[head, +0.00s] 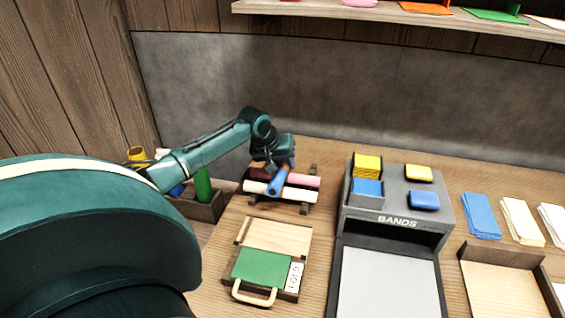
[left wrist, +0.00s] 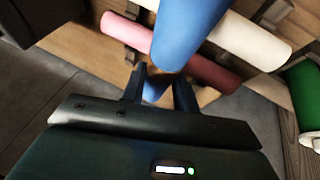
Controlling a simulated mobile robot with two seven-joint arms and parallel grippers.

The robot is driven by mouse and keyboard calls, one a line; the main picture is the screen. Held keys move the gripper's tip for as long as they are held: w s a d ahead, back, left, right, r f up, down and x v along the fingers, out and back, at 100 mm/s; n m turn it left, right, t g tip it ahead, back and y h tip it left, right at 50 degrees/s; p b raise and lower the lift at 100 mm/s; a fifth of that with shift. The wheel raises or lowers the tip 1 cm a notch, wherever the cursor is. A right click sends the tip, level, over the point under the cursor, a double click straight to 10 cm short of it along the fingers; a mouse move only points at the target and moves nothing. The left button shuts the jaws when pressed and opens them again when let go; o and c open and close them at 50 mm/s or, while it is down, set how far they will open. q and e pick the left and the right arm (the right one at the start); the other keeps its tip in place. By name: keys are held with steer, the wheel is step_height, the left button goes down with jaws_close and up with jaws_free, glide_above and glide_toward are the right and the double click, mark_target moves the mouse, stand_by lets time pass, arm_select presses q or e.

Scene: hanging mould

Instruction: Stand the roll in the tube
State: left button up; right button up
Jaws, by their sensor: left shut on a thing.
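My left gripper (head: 272,165) is shut on a blue roll (head: 277,182), above the wooden rack at the back of the table. In the left wrist view the blue roll (left wrist: 185,35) runs between the two fingers (left wrist: 158,92) and hides part of the rolls behind it. A white roll (head: 298,194) and a pink roll (head: 304,180) lie on the rack. A yellow tube-like piece (head: 137,155) stands at the left, partly hidden by my arm; I cannot tell whether it is hollow. My right gripper is out of view.
A dark box (head: 207,210) left of the table holds an upright green piece (head: 203,185). A wooden case with a green pad (head: 262,268) lies in front of the rack. A grey bands stand (head: 398,205) is to the right, with folded cloths (head: 480,215) beyond.

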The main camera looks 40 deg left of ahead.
arm_select(q)
steer(key=shift+f, duration=0.55)
steer(key=o, duration=1)
steer(key=shift+o, duration=0.2)
steer(key=shift+r, duration=0.1)
steer(key=shift+r, duration=0.3)
steer(key=v, duration=1.2)
steer(key=shift+r, duration=0.2)
